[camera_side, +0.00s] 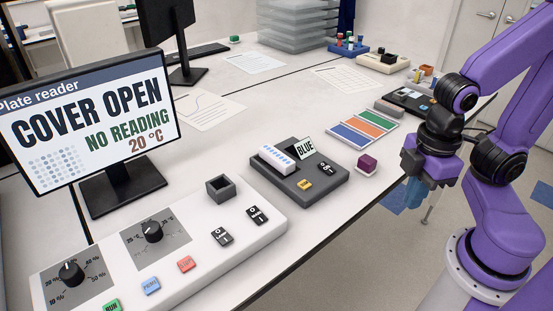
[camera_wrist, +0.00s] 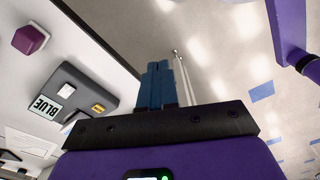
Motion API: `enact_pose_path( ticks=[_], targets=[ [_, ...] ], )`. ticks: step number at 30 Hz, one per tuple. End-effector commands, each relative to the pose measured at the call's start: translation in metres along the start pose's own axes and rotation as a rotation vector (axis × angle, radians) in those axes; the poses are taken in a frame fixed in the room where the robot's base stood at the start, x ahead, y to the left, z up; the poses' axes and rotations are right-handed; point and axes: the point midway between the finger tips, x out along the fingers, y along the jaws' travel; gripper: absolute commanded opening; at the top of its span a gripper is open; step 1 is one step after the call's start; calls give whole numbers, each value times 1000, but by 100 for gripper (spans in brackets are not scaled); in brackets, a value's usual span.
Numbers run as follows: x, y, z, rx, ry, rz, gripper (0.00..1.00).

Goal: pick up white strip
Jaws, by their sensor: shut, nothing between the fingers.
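The white strip (camera_side: 279,158), with a row of blue marks along it, lies on the left part of a dark grey device (camera_side: 318,200) on the table. It stands beside a small sign reading BLUE (camera_side: 306,147). My gripper (camera_side: 412,198) has blue fingers that point down, past the table's front edge and well to the right of the strip. The wrist view shows the fingers (camera_wrist: 157,68) together and empty. There the grey device (camera_wrist: 85,88) is to the left, and the strip is hard to make out.
A maroon block (camera_side: 367,164) sits on the table between the device and my gripper. A large white control panel (camera_side: 160,250) with knobs and buttons is at front left. A plate reader monitor (camera_side: 90,115) stands behind it. A mat with coloured stripes (camera_side: 362,129) lies behind the block.

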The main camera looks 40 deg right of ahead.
Motion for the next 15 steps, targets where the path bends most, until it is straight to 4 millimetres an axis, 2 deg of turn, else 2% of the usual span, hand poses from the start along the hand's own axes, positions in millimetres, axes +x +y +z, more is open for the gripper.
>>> enact_pose_path(
  ticks=[9,11,15],
  targets=[
    [0,0,0,0,0,0,0],
    [0,0,0,0,0,0,16],
    [0,0,0,0,0,0,62]
  ],
)
